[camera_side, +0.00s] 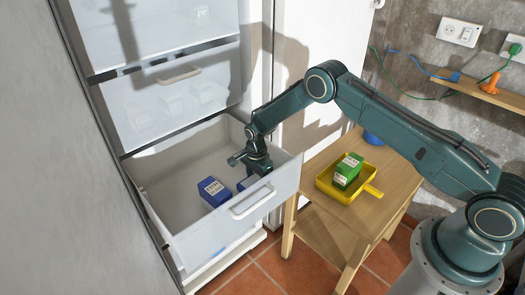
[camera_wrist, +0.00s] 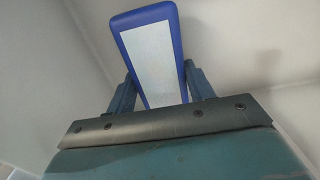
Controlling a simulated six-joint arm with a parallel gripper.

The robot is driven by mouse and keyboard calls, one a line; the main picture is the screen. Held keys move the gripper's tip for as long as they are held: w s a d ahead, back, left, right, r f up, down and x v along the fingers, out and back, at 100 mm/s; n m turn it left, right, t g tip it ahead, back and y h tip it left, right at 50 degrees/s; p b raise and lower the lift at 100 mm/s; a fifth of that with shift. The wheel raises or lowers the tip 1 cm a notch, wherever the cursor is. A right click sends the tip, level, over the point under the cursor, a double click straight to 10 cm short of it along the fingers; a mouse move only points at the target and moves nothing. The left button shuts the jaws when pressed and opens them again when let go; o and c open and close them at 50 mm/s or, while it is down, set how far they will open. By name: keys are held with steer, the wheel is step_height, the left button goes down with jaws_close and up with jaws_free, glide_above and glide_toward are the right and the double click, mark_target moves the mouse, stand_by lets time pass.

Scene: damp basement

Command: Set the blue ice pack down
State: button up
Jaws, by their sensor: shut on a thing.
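My gripper (camera_side: 246,172) is inside the open freezer drawer (camera_side: 160,180), near its right front wall. In the wrist view, my gripper (camera_wrist: 158,88) is shut on a blue ice pack (camera_wrist: 152,52) with a large pale label, one finger on each side. A blue box (camera_side: 212,191) with a white label lies on the drawer floor, left of the gripper.
Two shut drawers (camera_side: 170,105) are above the open one. A wooden stand (camera_side: 330,225) at right bears a yellow tray (camera_side: 325,187) with a green box (camera_side: 348,170), and a blue thing (camera_side: 373,138) behind. The drawer's left and back floor is bare.

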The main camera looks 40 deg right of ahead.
mark_target(257, 178)
steer(key=shift+f, duration=1.35)
steer(key=o, duration=1.1)
steer(key=shift+f, duration=0.15)
step_height(257, 178, up, 12)
steer(key=shift+r, duration=0.15)
steer(key=shift+r, duration=0.1)
